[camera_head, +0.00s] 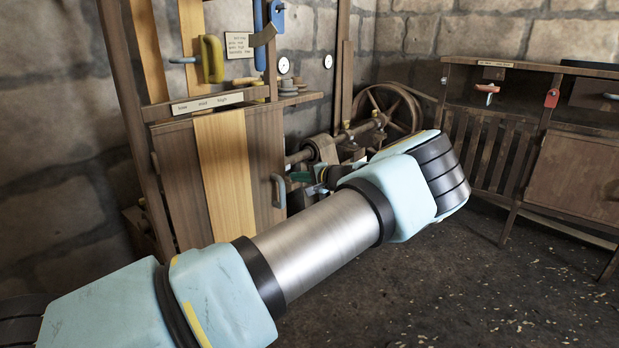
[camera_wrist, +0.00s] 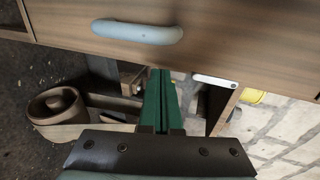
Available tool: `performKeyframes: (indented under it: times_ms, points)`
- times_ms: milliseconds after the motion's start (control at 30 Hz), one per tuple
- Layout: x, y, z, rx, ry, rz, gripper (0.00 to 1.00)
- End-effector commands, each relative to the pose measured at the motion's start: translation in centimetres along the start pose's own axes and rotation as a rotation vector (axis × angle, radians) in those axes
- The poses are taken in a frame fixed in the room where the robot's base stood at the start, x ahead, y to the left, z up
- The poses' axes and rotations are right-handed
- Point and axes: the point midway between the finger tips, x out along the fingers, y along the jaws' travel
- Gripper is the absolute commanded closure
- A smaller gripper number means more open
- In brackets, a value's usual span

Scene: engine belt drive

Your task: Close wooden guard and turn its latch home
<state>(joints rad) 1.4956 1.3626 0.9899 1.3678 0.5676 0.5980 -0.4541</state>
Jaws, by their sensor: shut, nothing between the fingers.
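The wooden guard (camera_head: 224,165) appears to be the upright panel of brown and yellow planks at left of centre in the head view. Its grey-blue handle (camera_head: 279,191) is on the right edge. In the wrist view the handle (camera_wrist: 137,33) lies across a wooden panel (camera_wrist: 230,50) at the top. My gripper's green fingers (camera_wrist: 160,98) are shut and empty, pointing just below that panel, apart from the handle. In the head view my gripper (camera_head: 301,177) shows small, right of the handle, partly hidden by my arm. I cannot tell which part is the guard's latch.
The pulley shaft (camera_head: 322,150) and spoked wheel (camera_head: 397,112) are exposed to the guard's right. A yellow-handled part (camera_head: 212,58) and a label strip (camera_head: 207,102) are above it. A wooden bench (camera_head: 578,175) stands at right. The floor (camera_head: 440,285) in front is clear.

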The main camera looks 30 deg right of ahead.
Motion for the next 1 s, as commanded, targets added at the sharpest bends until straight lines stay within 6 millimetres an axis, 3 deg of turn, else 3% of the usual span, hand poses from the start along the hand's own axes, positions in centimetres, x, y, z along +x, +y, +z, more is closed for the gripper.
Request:
performKeyframes:
  times_ms: [233,667,1000]
  points:
    - [2.4,-0.9,0.0,0.000,0.000,0.000,1.00]
    - [2.9,-1.0,0.0,-0.001,0.000,0.000,1.00]
    - [7.6,-2.4,-0.1,-0.003,0.001,0.000,1.00]
